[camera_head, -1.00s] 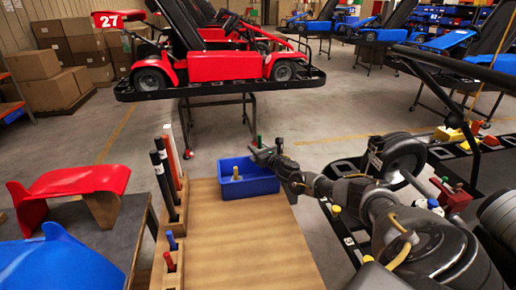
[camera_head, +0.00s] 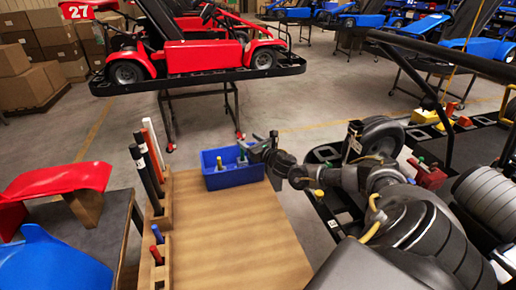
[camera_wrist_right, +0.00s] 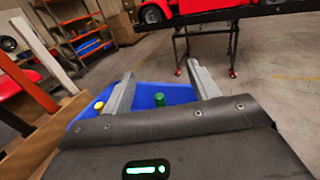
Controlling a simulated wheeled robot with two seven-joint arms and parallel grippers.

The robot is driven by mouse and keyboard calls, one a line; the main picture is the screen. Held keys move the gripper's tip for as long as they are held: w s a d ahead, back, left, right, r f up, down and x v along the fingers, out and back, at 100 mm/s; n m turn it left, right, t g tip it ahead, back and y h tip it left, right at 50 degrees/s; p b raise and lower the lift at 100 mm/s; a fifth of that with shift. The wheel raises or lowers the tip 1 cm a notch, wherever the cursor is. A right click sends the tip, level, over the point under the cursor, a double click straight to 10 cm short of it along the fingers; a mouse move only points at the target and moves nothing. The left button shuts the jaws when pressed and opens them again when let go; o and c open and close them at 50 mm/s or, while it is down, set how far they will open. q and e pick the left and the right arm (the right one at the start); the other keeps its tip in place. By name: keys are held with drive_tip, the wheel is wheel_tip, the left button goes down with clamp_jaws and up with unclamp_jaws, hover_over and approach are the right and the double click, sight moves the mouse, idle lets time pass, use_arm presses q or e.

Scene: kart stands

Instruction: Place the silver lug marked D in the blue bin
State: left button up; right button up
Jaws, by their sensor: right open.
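The blue bin (camera_head: 232,178) stands at the far end of the wooden bench top. A silver lug with a green top (camera_head: 241,156) shows at the bin; its letter is not readable. Its green top (camera_wrist_right: 160,98) shows in the right wrist view, between the spread fingers and against the blue bin. My right gripper (camera_head: 250,147) is at the bin's right rear side, with its fingers open and apart. Whether a finger touches the lug cannot be told. A yellow-topped piece (camera_head: 219,163) is in the bin, left of the green one. My left gripper is not in view.
The wooden bench top (camera_head: 225,235) is clear in front of the bin. Black, white and red rods (camera_head: 147,165) stand in a rack along its left edge. A red kart (camera_head: 200,62) on a stand is behind. A black kart frame (camera_head: 330,200) lies to the right.

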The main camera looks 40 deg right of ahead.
drive_tip(key=shift+s+a+b, duration=0.15)
drive_tip(key=shift+s+b, duration=0.05)
drive_tip(key=shift+s, duration=1.15)
drive_tip(key=shift+s+a+b, duration=0.15)
drive_tip(key=shift+s+b, duration=0.05)
drive_tip(key=shift+s, duration=1.1)
